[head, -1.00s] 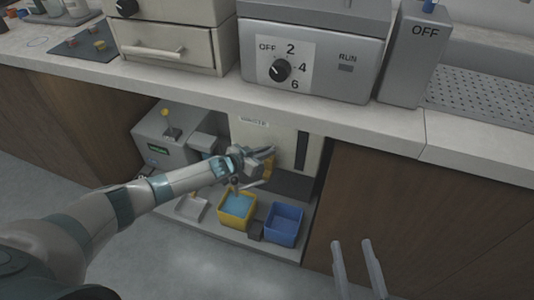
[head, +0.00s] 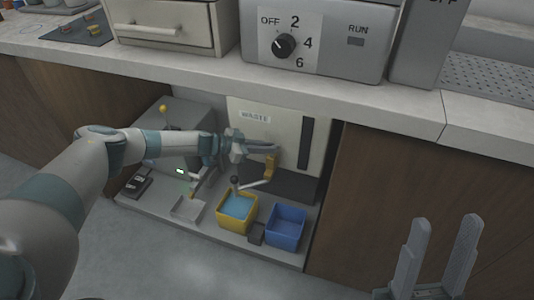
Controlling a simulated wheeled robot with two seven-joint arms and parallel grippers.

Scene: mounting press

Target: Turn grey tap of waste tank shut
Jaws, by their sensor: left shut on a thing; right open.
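The waste tank (head: 284,122) is a pale upright box under the counter with a "WASTE" label and a dark vertical strip. Low at its front is the grey tap (head: 236,184) with a dark top, above the yellow bin (head: 249,222). A pale lever (head: 255,185) runs right from the tap towards an upright ochre piece (head: 270,168); I cannot tell whether they join. My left gripper (head: 272,149) is shut at the top of the ochre piece, in front of the tank. Its fingers partly hide the contact. My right gripper (head: 440,258) is open and empty at the lower right.
The yellow bin holds blue liquid (head: 237,206). A blue bin (head: 286,227) stands to its right, a small white tray (head: 187,208) to its left. A grey machine (head: 180,125) stands behind my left arm. The counter edge (head: 300,97) overhangs; a wooden cabinet (head: 400,190) bounds the right.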

